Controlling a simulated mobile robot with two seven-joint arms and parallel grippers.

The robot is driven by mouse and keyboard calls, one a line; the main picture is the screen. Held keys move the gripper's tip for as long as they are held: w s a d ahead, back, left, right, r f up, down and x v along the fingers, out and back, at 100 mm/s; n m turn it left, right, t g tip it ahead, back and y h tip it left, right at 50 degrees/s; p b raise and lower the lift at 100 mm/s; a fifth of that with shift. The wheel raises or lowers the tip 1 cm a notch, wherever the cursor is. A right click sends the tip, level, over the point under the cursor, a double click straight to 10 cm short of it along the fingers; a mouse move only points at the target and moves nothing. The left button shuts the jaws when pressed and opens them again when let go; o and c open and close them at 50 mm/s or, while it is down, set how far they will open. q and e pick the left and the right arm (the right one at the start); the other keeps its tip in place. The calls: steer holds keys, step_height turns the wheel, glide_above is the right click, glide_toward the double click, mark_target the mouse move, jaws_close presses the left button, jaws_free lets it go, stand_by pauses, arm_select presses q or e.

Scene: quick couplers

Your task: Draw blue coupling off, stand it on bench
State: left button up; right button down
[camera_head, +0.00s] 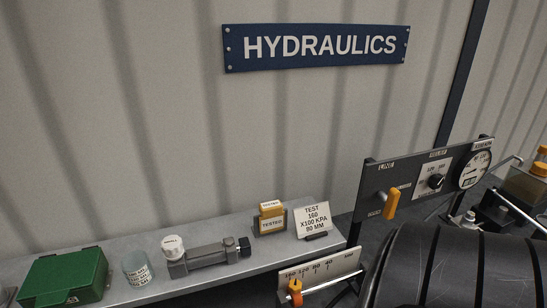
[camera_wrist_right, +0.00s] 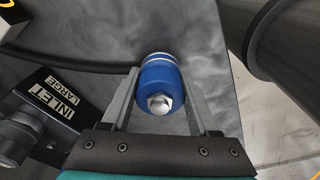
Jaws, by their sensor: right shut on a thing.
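The blue coupling (camera_wrist_right: 161,82) shows in the right wrist view, with a pale ring at its far end and a shiny metal hex end towards the camera. My right gripper (camera_wrist_right: 158,90) is shut on it, one finger on each side. Whether the coupling is apart from its mating part cannot be told, since its far end is hidden. The bench (camera_head: 207,236) runs along the wall in the head view. Neither the coupling nor my grippers show in the head view.
A gauge panel (camera_head: 425,180) stands right. An INLET LARGE block (camera_wrist_right: 50,102) is left of my right gripper.

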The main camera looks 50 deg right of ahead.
steer(key=shift+f, duration=0.45)
steer(key=shift+c, duration=0.3)
jaws_free()
steer(key=shift+r, duration=0.1)
step_height(320, 180, up, 15)
steer(key=s+p, duration=0.1)
steer(key=p, duration=0.1)
steer(key=shift+s+d, duration=0.35)
